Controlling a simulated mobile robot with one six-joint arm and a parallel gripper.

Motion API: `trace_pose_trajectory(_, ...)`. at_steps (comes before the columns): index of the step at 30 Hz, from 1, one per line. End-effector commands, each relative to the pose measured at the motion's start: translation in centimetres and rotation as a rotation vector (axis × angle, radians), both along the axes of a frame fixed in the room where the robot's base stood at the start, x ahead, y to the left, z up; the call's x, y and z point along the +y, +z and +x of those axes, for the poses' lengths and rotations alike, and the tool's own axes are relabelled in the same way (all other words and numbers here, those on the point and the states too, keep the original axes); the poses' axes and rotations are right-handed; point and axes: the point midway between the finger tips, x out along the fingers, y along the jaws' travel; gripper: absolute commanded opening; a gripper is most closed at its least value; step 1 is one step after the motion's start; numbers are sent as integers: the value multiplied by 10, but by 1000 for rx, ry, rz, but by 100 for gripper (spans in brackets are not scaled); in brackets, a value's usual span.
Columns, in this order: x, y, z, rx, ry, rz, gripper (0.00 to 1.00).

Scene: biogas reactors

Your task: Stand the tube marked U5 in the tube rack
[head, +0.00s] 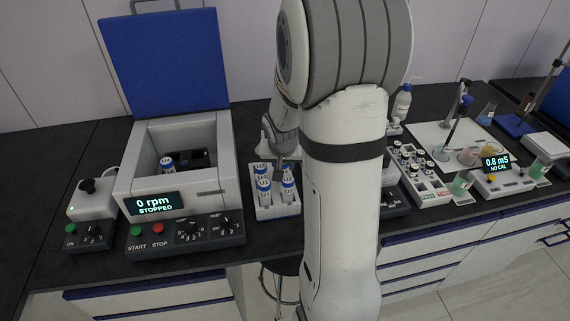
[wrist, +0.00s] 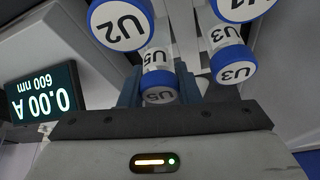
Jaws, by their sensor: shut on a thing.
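The tube marked U5 (wrist: 157,62) is between the fingers of my gripper (wrist: 160,88), which is shut on it. Its blue-rimmed cap with U5 on top faces the wrist camera, and it runs about parallel to the neighbouring tubes. The white tube rack (head: 277,211) holds several blue-capped tubes in the head view. My gripper (head: 281,172) is right at the rack's back part there. Tubes marked U2 (wrist: 122,24) and U3 (wrist: 234,62) are close beside U5 in the wrist view. Whether U5's lower end is in a hole is hidden.
The centrifuge (head: 222,165) at left has its blue lid up, reads 0 rpm stopped, and holds a blue-capped tube (head: 167,164). A 600 nm display (wrist: 42,92) shows in the wrist view. A vial tray (head: 430,191) stands to the right. My arm hides the bench's middle.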

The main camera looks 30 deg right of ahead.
Motion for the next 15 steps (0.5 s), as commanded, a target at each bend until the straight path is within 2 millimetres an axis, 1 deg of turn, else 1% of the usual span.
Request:
trace_pose_trajectory(1, 0, -3, 0, 1, -1, 1, 4)
trace_pose_trajectory(8, 0, -3, 0, -1, -2, 0, 4)
trace_pose_trajectory(12, -1, -8, 0, -1, -2, 0, 4)
trace_pose_trajectory(13, -1, -6, 0, -1, -2, 0, 31)
trace_pose_trajectory(15, -1, -6, 0, 0, -2, 1, 37)
